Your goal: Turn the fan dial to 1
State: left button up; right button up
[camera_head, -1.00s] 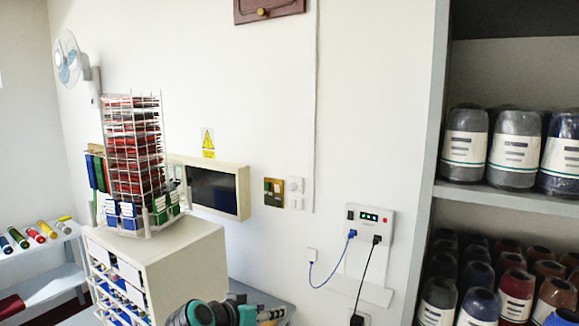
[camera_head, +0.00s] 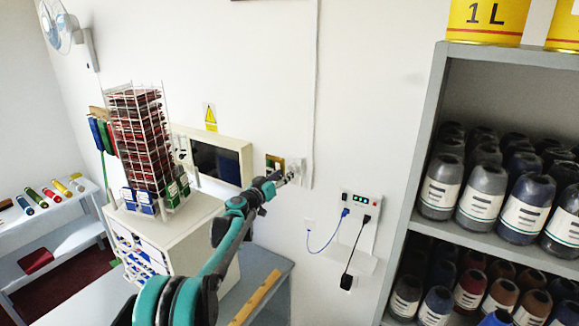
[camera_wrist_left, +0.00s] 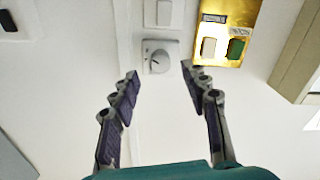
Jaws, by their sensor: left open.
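The fan dial (camera_wrist_left: 160,57) is a small round white knob on a white square plate on the wall. In the left wrist view it sits ahead of my fingers, between their tips and a little beyond them, with no contact visible. A dark pointer mark shows on the knob, but I cannot read any numbers. My left gripper (camera_head: 289,177) reaches the wall from the left and partly hides the dial plate in the head view. In the wrist view its two fingers (camera_wrist_left: 158,80) are apart with nothing between them. The fan (camera_head: 58,28) hangs on the wall at upper left. My right gripper is out of view.
A brass plate with two switches (camera_wrist_left: 222,30) and a white switch (camera_wrist_left: 170,12) are close to the dial. A socket panel with cables (camera_head: 360,205) is to the right. A swatch rack (camera_head: 143,140) stands on a white drawer cabinet (camera_head: 200,225). Shelves of bottles (camera_head: 495,215) stand right.

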aim_at(291, 168)
pick_arm(q)
jog(key=p+x, duration=0.1)
jog(key=x, duration=0.4)
grip_shut()
